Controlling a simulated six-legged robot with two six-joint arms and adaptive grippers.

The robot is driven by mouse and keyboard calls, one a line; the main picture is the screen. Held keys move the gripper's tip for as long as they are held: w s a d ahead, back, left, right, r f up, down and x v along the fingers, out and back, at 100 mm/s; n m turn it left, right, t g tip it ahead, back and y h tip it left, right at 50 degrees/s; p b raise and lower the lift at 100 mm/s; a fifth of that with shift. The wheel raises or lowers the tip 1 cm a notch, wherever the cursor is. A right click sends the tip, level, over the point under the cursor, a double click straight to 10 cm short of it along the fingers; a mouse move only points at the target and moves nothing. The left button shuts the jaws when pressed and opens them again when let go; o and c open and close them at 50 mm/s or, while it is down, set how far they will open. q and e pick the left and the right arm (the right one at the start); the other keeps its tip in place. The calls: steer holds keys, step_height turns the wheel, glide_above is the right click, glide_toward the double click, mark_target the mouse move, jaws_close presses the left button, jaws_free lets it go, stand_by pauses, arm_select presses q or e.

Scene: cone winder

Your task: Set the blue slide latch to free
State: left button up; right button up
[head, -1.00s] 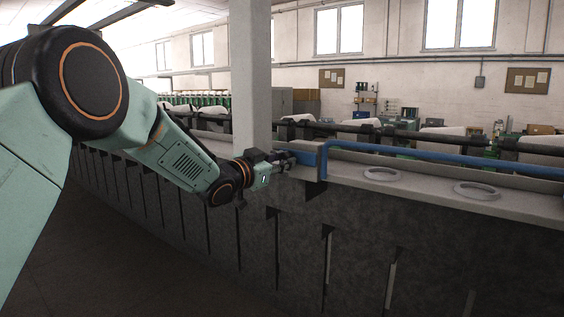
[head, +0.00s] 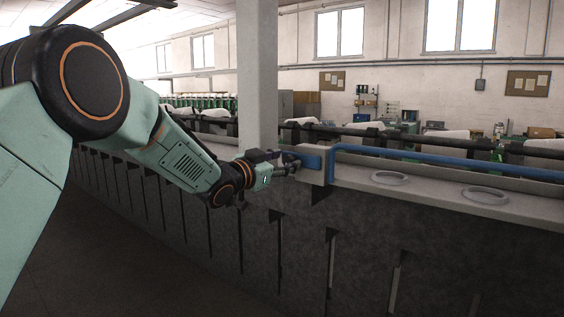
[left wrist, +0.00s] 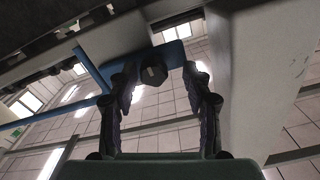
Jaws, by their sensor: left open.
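The blue slide latch (head: 311,160) is a blue plate at the edge of the machine's pale rail, right of the pillar in the head view. In the left wrist view the blue plate (left wrist: 173,50) carries a dark faceted knob (left wrist: 154,73). My left gripper (head: 289,164) is close to the latch, partly covering its left side. In the left wrist view its fingers (left wrist: 160,82) are open, one on each side of the knob, with gaps visible. My right gripper is not in view.
A blue pipe (head: 440,158) runs along the rail to the right of the latch. Pale rings (head: 389,178) lie on the ledge. The grey pillar (head: 257,75) stands behind my left wrist. The dark machine front drops away below the ledge.

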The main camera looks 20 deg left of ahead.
arm_select(q)
steer(key=shift+d+f, duration=0.15)
steer(key=shift+d, duration=0.05)
steer(key=shift+s+a, duration=0.1)
steer(key=v, duration=1.1)
steer(key=shift+s+a, duration=0.15)
steer(key=shift+s, duration=0.25)
steer(key=shift+w, duration=0.1)
